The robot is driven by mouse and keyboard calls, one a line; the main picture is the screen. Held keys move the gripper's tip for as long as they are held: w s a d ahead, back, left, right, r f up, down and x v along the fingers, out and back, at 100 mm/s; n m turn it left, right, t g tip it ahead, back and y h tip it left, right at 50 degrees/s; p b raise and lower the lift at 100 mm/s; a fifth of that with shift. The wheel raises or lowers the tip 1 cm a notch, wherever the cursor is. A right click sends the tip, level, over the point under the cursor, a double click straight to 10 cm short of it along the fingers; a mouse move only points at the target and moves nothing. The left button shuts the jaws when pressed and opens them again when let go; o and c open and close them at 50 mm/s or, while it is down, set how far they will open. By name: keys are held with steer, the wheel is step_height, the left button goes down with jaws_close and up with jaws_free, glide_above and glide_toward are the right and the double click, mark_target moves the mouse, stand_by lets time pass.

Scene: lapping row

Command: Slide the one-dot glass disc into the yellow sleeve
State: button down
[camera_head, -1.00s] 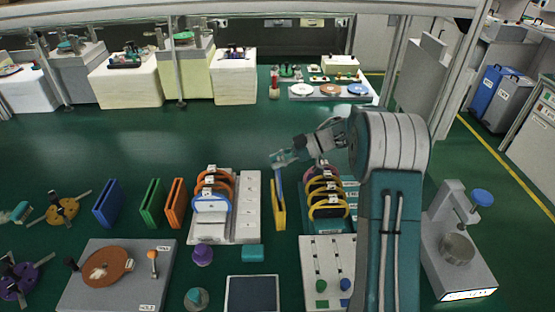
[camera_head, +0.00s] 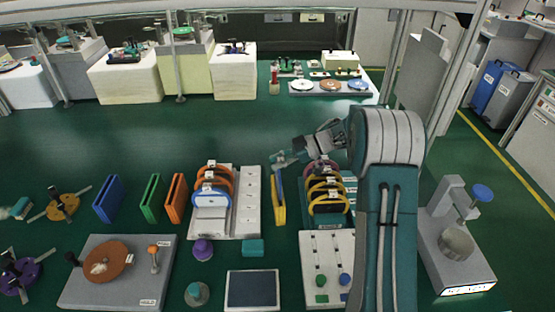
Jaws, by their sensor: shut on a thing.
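The yellow sleeve (camera_head: 279,210) stands upright and narrow on the green surface, left of the rack with yellow and purple rings. My gripper (camera_head: 279,162) is above the far end of the sleeve, reaching in from the right. It is shut on a thin bluish piece (camera_head: 278,182), seen nearly edge-on, which looks like the glass disc. The piece hangs below the jaws at the sleeve's far upper part. I cannot tell how deep it sits inside, and no dot mark can be made out.
A rack of orange and blue rings (camera_head: 211,199) stands left of the sleeve, beside a pale slotted block (camera_head: 247,200). The ring rack (camera_head: 327,190) is close on the right. Orange (camera_head: 175,197), green (camera_head: 152,200) and blue (camera_head: 108,198) sleeves stand farther left.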

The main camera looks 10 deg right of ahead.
steer(key=shift+f, duration=1.55)
steer(key=shift+c, duration=1.8)
jaws_free()
steer(key=v, duration=1.2)
steer(key=shift+w, duration=0.1)
